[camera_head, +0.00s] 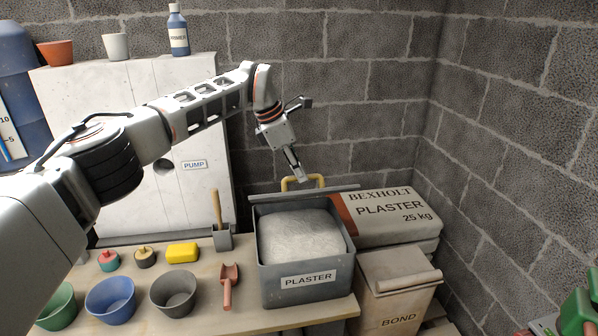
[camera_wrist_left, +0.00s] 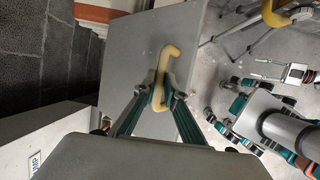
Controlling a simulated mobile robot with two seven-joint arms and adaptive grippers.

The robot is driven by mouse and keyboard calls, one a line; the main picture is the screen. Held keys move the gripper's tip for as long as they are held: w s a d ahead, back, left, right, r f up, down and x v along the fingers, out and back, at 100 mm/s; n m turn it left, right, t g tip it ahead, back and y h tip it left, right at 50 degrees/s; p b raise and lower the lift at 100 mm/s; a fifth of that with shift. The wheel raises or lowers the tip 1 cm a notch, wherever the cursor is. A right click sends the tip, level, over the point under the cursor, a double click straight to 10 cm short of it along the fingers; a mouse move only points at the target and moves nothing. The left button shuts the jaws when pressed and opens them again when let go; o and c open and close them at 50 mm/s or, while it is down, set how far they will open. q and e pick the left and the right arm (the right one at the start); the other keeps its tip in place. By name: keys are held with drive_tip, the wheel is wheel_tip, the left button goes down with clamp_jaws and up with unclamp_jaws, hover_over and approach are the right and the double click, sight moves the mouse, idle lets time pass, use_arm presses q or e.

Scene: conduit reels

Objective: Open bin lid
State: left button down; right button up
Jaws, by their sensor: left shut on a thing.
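The grey plaster bin (camera_head: 307,280) stands on the table, full of pale powder (camera_head: 300,237). Its grey lid (camera_head: 270,197) is raised at the back rim and shows nearly edge-on in the head view. In the left wrist view, the lid (camera_wrist_left: 128,62) is a broad grey panel. Its yellow handle (camera_head: 287,184) shows behind the lid's edge and also in the left wrist view (camera_wrist_left: 168,52). My left gripper (camera_head: 300,175) is at the handle; in the left wrist view its fingers (camera_wrist_left: 160,95) are shut on it.
Plaster sacks (camera_head: 390,219) lie right of the bin, behind a bond box (camera_head: 397,292). A red scoop (camera_head: 229,285), a grey pot (camera_head: 173,293) and a blue pot (camera_head: 111,300) are left of it. A block wall (camera_head: 350,85) stands close behind.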

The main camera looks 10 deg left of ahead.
use_arm(q)
drive_tip(key=shift+w+a+f, duration=0.2)
drive_tip(key=shift+a+f, duration=0.2)
drive_tip(key=shift+f, duration=0.15)
drive_tip(key=c, duration=2.1)
unclamp_jaws()
drive_tip(key=shift+w+f, duration=0.2)
drive_tip(key=shift+w, duration=0.15)
drive_tip(key=shift+s+d+r, duration=0.2)
drive_tip(key=shift+r, duration=0.1)
drive_tip(key=v, duration=1.2)
